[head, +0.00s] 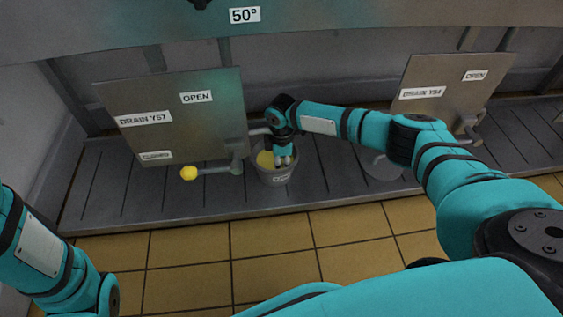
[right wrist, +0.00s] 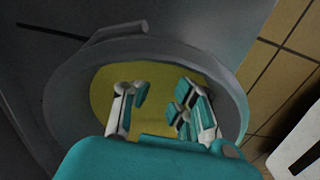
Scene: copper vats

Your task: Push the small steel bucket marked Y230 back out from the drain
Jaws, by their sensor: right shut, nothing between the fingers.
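A small steel bucket (head: 276,178) with yellow contents stands on the slatted grey floor strip, beside the drain outlet right of the panel marked DRAIN Y57 (head: 170,115). Its front label is too small to read. My right gripper (head: 284,160) points down into the bucket's mouth, its fingers inside the rim, shut and holding nothing. In the right wrist view the bucket's rim (right wrist: 62,85) surrounds the fingers (right wrist: 158,112), with yellow behind them. Whether the fingers touch the wall is unclear. My left gripper is outside the view; only part of that arm shows.
A yellow-knobbed valve handle (head: 189,172) sticks out left of the bucket. Another grey round vessel (head: 381,168) stands to the right, below the panel marked DRAIN Y94 (head: 440,92), partly behind my right arm. Tan floor tiles (head: 190,258) in front are clear.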

